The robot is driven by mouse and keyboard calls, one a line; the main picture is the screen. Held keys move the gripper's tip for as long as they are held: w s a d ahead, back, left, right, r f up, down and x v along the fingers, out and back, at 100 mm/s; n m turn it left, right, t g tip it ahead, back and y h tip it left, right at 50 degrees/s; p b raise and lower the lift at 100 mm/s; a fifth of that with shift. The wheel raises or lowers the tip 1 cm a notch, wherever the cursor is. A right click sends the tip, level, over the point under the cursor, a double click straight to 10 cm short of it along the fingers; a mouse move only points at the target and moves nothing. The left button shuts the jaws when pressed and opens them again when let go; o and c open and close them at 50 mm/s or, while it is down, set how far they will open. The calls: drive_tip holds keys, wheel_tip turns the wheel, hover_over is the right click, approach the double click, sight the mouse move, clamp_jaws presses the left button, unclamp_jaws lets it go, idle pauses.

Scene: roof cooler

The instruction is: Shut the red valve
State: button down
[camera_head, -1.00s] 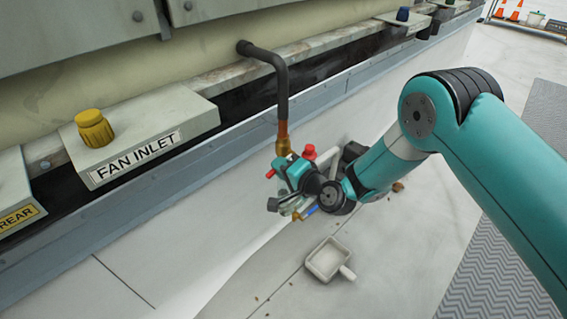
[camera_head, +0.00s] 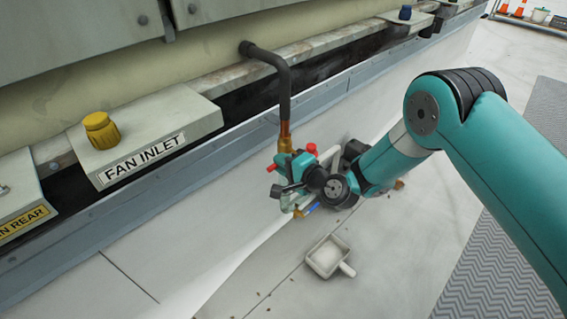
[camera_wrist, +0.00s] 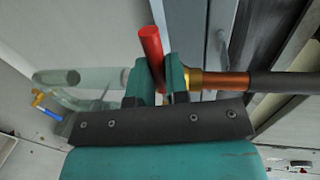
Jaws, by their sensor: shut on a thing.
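The red valve handle (camera_wrist: 151,48) stands between the two teal fingers of my gripper (camera_wrist: 158,80) in the wrist view. My gripper is shut on it. A brass fitting (camera_wrist: 194,78) and copper pipe (camera_wrist: 226,81) run right from the fingers to a dark pipe (camera_wrist: 285,84). In the head view my gripper (camera_head: 290,172) is at the lower end of the copper pipe (camera_head: 285,137). Red parts show on both sides of it, one at left (camera_head: 272,167) and one at right (camera_head: 311,148). The valve body is mostly hidden by my gripper.
A clear tube-like part (camera_wrist: 60,78) and a small blue handle (camera_wrist: 52,114) lie left of the fingers. A white scoop-like pan (camera_head: 327,257) is on the floor below. The FAN INLET box (camera_head: 150,125) with a yellow knob (camera_head: 101,130) is at left.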

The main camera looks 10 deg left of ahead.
drive_tip(key=c, duration=1.1)
unclamp_jaws()
drive_tip(key=b+v, duration=1)
drive_tip(key=v, duration=0.7)
drive_tip(key=shift+d, duration=0.15)
drive_tip(key=shift+s+r, duration=0.1)
drive_tip(key=shift+s, duration=0.05)
